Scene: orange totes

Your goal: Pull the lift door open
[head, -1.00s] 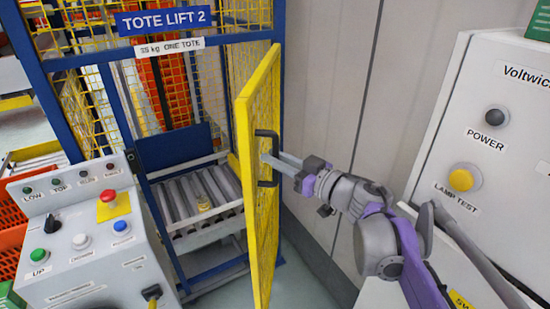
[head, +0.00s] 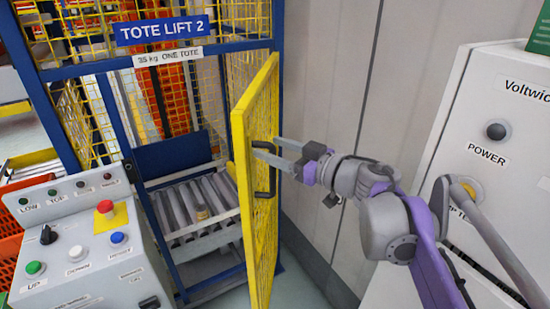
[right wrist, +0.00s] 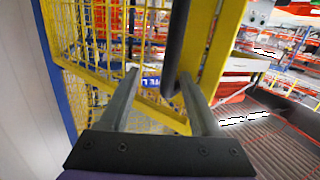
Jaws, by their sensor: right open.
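The yellow mesh lift door (head: 240,150) stands swung outward from the blue frame of the tote lift (head: 160,55), leaving the front opening clear. Its black bar handle (head: 272,180) is on the face toward my right arm. My right gripper (head: 266,147) is open at the upper part of the handle, its fingers parted. In the right wrist view, the handle (right wrist: 176,50) shows between the two spread fingers (right wrist: 160,95); I cannot tell whether either touches it. My left gripper is not in view.
A control console (head: 80,240) with several buttons and a red stop knob stands at front left. A roller bed (head: 195,205) lies inside the lift. A white cabinet (head: 500,190) is at right, and a grey wall (head: 335,80) stands behind my arm.

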